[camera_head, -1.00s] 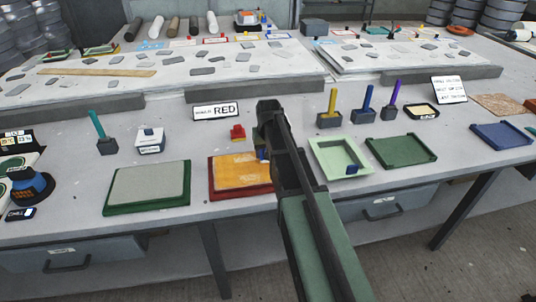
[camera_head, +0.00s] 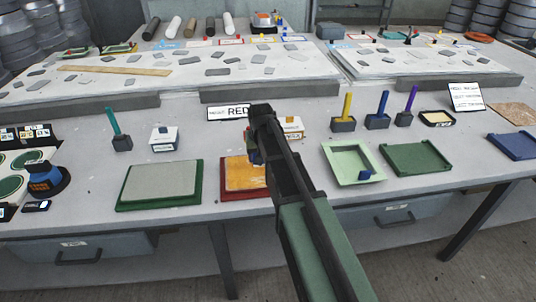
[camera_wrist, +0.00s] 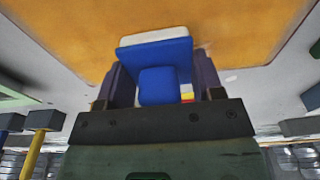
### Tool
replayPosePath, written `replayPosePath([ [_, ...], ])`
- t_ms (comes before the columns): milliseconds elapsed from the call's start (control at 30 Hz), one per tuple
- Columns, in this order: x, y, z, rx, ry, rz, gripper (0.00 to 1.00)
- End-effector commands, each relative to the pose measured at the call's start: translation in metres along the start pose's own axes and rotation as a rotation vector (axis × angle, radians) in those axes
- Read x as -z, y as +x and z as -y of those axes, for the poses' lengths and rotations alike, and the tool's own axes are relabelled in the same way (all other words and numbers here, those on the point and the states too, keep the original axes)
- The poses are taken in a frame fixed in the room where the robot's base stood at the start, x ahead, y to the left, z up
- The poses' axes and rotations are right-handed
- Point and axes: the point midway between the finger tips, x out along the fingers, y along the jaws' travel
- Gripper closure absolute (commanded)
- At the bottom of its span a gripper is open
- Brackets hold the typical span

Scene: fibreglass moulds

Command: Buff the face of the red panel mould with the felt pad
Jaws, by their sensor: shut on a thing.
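The red panel mould (camera_head: 232,193) lies flat near the front edge of the table, with a streaky orange-yellow face. My arm hides its right part. In the wrist view the orange face (camera_wrist: 230,30) fills the upper half. My gripper (camera_wrist: 153,85) is shut on the felt pad (camera_wrist: 158,55), a blue block with a white pad layer. The pad is over the orange face near its edge; I cannot tell whether it touches. In the head view my gripper (camera_head: 253,155) is mostly hidden behind my arm. A sign reading RED (camera_head: 229,112) stands behind the mould.
A green-rimmed grey panel (camera_head: 160,183) lies left of the mould. A pale green tray (camera_head: 346,172) and a dark green tray (camera_head: 415,159) lie to the right. Holders with upright coloured handles (camera_head: 377,110) and a white box (camera_head: 164,138) stand behind.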

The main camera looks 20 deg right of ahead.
Motion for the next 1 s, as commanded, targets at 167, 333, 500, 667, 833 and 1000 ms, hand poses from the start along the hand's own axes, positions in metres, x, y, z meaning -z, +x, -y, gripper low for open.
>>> replayPosePath([
  [167,-0.001,0.002,0.009,0.004,-0.002,0.001,0.58],
  [333,0.000,0.001,0.016,0.004,-0.003,0.001,0.58],
  [500,0.000,0.000,0.036,0.004,-0.004,0.001,0.58],
  [667,0.000,0.000,0.046,0.004,-0.002,0.001,0.58],
  [833,0.000,-0.001,0.049,0.003,-0.002,0.001,0.58],
  [1000,0.000,-0.002,0.065,0.002,-0.003,0.001,0.58],
])
